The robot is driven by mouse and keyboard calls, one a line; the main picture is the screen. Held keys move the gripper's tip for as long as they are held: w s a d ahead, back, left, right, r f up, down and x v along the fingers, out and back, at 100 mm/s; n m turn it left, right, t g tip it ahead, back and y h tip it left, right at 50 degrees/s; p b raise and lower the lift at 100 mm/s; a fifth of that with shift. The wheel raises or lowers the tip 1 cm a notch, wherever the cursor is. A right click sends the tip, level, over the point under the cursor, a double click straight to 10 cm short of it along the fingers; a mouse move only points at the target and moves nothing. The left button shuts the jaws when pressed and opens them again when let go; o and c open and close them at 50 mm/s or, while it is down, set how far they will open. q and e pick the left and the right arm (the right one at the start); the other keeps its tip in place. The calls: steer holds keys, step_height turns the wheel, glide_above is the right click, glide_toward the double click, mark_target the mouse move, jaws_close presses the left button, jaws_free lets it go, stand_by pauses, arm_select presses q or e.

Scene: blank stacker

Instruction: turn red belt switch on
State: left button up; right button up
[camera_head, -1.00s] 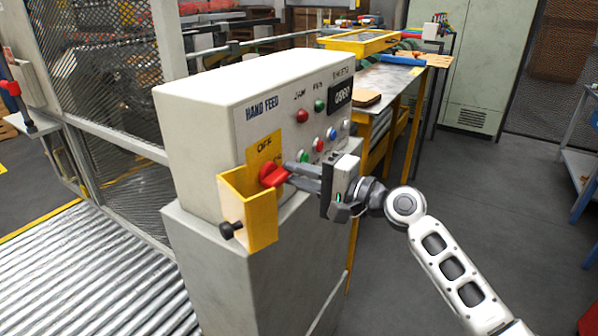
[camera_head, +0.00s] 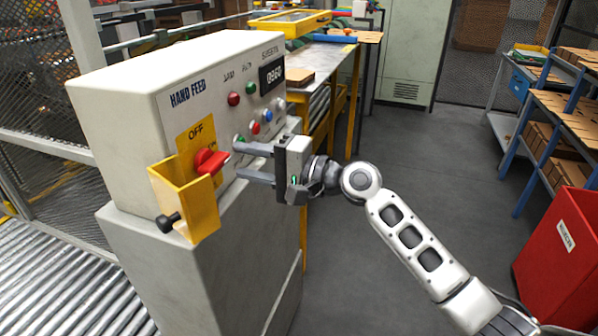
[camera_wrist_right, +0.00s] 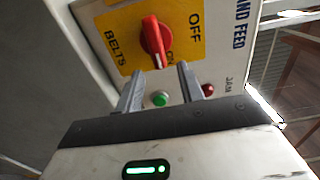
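The red belt switch (camera_head: 210,161) is a knob on a yellow plate (camera_head: 196,135) marked OFF and ON, on the front of the HAND FEED box. In the right wrist view the red knob (camera_wrist_right: 154,42) has one end close to the ON mark; the plate (camera_wrist_right: 125,40) also reads BELTS. My right gripper (camera_head: 238,161) is open and empty, its two fingers apart and just right of the knob, not touching it. In the wrist view its fingertips (camera_wrist_right: 160,75) lie below the knob with a gap. My left gripper is out of view.
A yellow open holder (camera_head: 185,205) with a black knob sits below the switch. A green button (camera_wrist_right: 160,99) shows between my fingers, and other buttons (camera_head: 254,128) are on the panel. A roller conveyor (camera_head: 60,290) lies left. A red bin (camera_head: 560,260) stands right; the floor between is clear.

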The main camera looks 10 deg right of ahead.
steer(key=b+v, duration=0.3)
steer(key=v, duration=1)
steer(key=s+f+n+t+h, duration=0.1)
steer(key=s+f+h, duration=0.15)
steer(key=f, duration=0.75)
steer(key=s+f+n+h, duration=0.15)
steer(key=f+h, duration=0.25)
steer(key=f, duration=0.6)
steer(key=s+f+n+h, duration=0.5)
steer(key=s+f+n, duration=0.2)
steer(key=s+f, duration=0.6)
steer(key=shift+s+a+f+g, duration=0.3)
steer(key=shift+s+a+g, duration=0.1)
steer(key=shift+s, duration=0.6)
